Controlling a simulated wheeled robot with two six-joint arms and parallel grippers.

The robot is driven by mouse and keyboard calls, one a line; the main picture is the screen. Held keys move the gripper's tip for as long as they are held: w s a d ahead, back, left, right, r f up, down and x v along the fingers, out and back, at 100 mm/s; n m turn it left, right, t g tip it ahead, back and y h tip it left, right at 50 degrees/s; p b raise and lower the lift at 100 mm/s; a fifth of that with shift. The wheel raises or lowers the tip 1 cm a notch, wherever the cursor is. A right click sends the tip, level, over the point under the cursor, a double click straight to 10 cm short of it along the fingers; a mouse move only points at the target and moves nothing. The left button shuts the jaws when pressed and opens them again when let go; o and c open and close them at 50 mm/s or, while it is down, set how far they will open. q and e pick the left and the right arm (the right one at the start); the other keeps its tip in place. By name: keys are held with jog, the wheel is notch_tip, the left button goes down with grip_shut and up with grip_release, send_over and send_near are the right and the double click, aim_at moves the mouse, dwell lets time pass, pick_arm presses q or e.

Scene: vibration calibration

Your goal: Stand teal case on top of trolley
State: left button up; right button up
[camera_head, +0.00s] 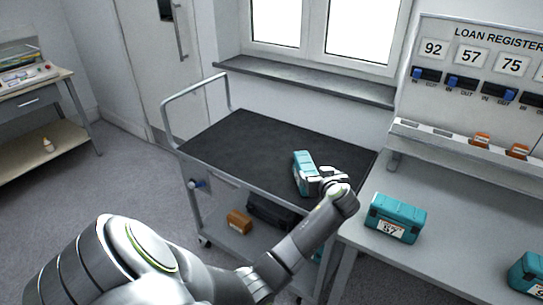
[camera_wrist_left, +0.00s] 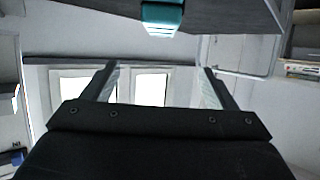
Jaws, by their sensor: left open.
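The trolley (camera_head: 240,140) has a dark top mat and a grey tube handle at its left end. A teal case (camera_head: 303,168) is on the trolley top near its right end, and it looks upright, resting on the mat. It also shows at the top of the left wrist view (camera_wrist_left: 162,16). My left gripper (camera_head: 326,178) is just right of this case, at the trolley's right end. In the left wrist view its two fingers (camera_wrist_left: 160,85) are apart with nothing between them. The wrist partly hides the case's lower right. My right gripper is out of view.
A teal case labelled 57 (camera_head: 395,218) and another teal case (camera_head: 527,273) are on the grey desk (camera_head: 450,200) at right. The loan register board (camera_head: 480,70) stands behind. A brown box (camera_head: 238,221) and a black case (camera_head: 270,214) are on the trolley's lower shelf.

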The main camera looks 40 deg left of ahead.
pick_arm(q)
jog(key=s+d+f+m+t+h, duration=0.5)
jog(key=s+f+m+h, duration=0.1)
jog(key=m, duration=0.1)
jog(key=s+f+m+g+h, duration=0.1)
jog(key=s+f+g, duration=0.1)
jog(key=s+f, duration=0.5)
jog(key=s+f+m+g+h, duration=0.1)
jog(key=s+f+g, duration=0.15)
jog(key=f, duration=0.85)
jog(key=s+f+g, duration=0.1)
jog(key=s+f, duration=0.4)
jog(key=f, duration=0.5)
jog(key=s+f+g, duration=0.2)
jog(key=s+f, duration=0.3)
jog(key=s, duration=0.6)
jog(key=s+d+f+g+h, duration=0.1)
jog(key=s+f, duration=0.5)
jog(key=s, duration=0.6)
jog(key=s+f+g, duration=0.3)
jog(key=s+f, duration=0.2)
jog(key=s, duration=0.6)
jog(key=shift+s+d+f+m+h, duration=0.2)
jog(key=shift+f+m+h, duration=0.1)
jog(key=shift+m, duration=0.1)
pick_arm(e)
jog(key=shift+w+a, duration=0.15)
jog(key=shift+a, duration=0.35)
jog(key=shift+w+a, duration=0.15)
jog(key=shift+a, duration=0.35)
